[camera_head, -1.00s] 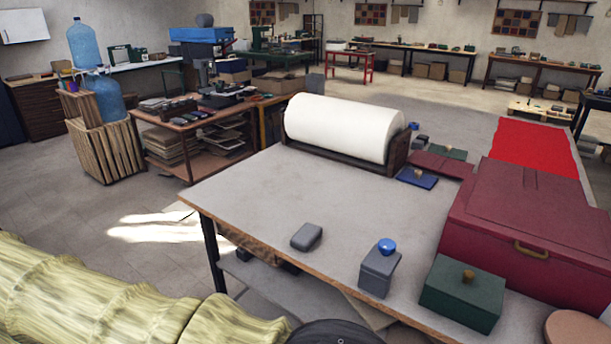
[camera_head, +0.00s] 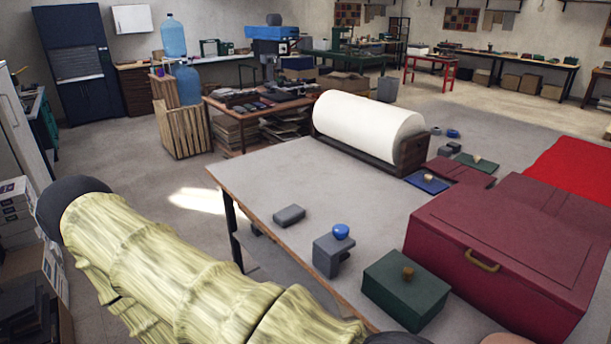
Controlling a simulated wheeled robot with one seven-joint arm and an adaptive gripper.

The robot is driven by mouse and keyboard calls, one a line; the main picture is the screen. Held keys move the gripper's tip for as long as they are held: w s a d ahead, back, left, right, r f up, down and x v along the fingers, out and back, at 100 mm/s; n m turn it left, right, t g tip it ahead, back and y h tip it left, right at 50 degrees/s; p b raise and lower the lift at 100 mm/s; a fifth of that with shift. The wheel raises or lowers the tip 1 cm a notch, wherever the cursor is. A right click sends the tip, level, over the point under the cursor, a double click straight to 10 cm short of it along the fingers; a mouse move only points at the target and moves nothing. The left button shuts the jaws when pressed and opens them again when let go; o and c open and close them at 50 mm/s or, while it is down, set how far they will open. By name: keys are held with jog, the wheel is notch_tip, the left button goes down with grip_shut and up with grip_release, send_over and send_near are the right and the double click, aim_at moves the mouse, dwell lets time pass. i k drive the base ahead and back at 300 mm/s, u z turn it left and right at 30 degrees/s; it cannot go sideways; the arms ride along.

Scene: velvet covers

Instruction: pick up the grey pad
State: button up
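A small grey pad (camera_head: 289,215) with rounded edges lies flat near the left front edge of the grey worktable (camera_head: 270,180). A grey block with a blue knob (camera_head: 333,252) stands to its right, apart from it. My arm, in a yellow-green ribbed cover, crosses the lower left in front of the table. My gripper is not in view, so its state and its distance from the pad do not show.
A green box (camera_head: 405,287) and a large maroon chest (camera_head: 505,250) occupy the table's right. The tabletop around the pad is clear. Crates with blue bottles (camera_head: 188,85) stand beyond, with open floor between.

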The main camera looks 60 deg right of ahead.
aim_at(293, 213)
jog(key=z, duration=1.3)
